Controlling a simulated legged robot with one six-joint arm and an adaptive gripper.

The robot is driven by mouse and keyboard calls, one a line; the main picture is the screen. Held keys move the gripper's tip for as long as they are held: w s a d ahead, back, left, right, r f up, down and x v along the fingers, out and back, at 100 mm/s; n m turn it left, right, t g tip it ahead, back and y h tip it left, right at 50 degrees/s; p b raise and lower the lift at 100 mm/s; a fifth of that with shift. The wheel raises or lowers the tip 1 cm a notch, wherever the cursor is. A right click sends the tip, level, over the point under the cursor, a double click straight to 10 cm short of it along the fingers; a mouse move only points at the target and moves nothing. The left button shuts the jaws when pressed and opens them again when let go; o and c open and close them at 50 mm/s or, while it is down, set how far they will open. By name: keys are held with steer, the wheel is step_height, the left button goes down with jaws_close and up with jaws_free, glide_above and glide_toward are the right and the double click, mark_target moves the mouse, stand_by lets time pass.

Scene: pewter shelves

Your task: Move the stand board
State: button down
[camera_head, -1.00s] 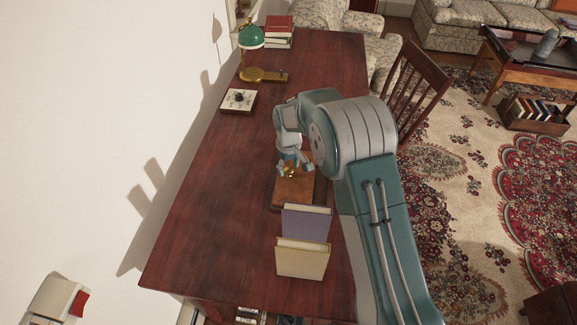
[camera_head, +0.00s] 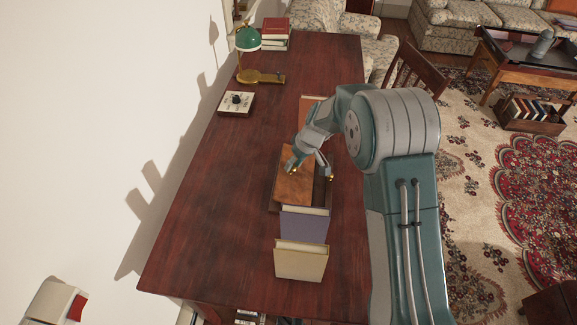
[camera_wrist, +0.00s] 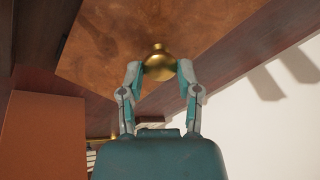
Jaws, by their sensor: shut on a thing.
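The stand board is a flat brown wooden panel (camera_head: 293,183) above a darker base (camera_head: 321,195) on the desk. It looks shifted or tilted relative to that base; the exact gap is hard to tell. In the wrist view the board (camera_wrist: 215,45) fills the upper part, with a round brass knob (camera_wrist: 158,65) on it. My gripper (camera_wrist: 159,70) is shut on this knob, one finger at each side. In the head view my gripper (camera_head: 310,172) is over the board, and the knob is hidden.
A purple book (camera_head: 304,223) and a cream book (camera_head: 301,262) stand just in front of the base. An orange-brown object (camera_head: 309,108) lies behind my gripper. A switch box (camera_head: 236,103) and green lamp (camera_head: 248,40) are farther back. The desk's left side is clear.

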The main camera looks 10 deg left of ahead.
mark_target(311, 178)
steer(key=d+y, duration=0.1)
steer(key=d+r+y, duration=0.1)
steer(key=shift+d+y, duration=0.25)
steer(key=shift+y, duration=0.15)
steer(key=d+y, duration=0.1)
steer(key=y, duration=0.1)
steer(key=d+y, duration=0.1)
steer(key=shift+d+r+y, duration=0.3)
steer(key=shift+d+y, duration=0.1)
steer(key=shift+d, duration=0.55)
steer(key=shift+s+d+f, duration=0.1)
steer(key=shift+d, duration=0.05)
steer(key=shift+c, duration=1.5)
jaws_free()
steer(key=shift+r, duration=0.2)
